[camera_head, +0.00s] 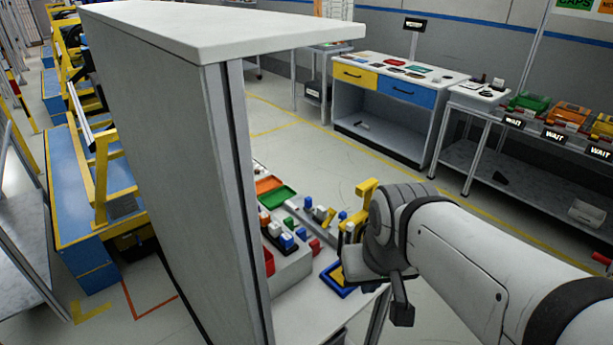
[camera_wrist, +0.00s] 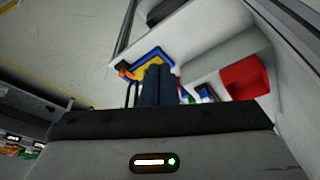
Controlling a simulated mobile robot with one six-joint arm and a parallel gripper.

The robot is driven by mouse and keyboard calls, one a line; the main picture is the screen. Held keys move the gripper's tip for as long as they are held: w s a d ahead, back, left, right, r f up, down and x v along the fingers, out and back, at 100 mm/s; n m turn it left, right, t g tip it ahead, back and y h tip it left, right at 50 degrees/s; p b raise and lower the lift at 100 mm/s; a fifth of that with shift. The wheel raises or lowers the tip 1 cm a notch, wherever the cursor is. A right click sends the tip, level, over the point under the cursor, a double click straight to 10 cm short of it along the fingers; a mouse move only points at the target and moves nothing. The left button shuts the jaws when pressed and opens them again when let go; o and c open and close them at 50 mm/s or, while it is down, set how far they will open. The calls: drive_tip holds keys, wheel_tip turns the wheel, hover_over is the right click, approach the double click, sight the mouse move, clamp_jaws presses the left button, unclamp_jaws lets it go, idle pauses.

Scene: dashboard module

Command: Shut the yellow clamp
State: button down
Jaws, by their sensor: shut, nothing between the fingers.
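I cannot make the clamp out in the wrist view. My gripper (camera_wrist: 157,84) shows in the wrist view with its two dark fingers together and empty. The fingers point toward a yellow tray with a blue rim (camera_wrist: 167,54). The same tray shows below my wrist in the head view (camera_head: 334,279).
A tall grey panel (camera_head: 170,150) stands close on the left of the bench. The bench holds green (camera_head: 277,197) and orange (camera_head: 268,184) trays and several small coloured blocks. A red bin (camera_wrist: 245,78) is right of my fingers in the wrist view. Open floor (camera_head: 320,160) lies behind.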

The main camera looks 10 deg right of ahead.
drive_tip(key=shift+w, duration=0.1)
drive_tip(key=m+t+h+b, duration=0.1)
drive_tip(key=m+h+b, duration=0.6)
drive_tip(key=m, duration=0.4)
hover_over(330, 210)
drive_tip(key=s+a, duration=0.6)
drive_tip(key=a, duration=0.3)
wheel_tip(330, 210, down, 9)
drive_tip(key=p+x, duration=0.3)
drive_tip(key=x, duration=1)
drive_tip(key=shift+w+f, duration=0.15)
drive_tip(key=shift+w, duration=0.1)
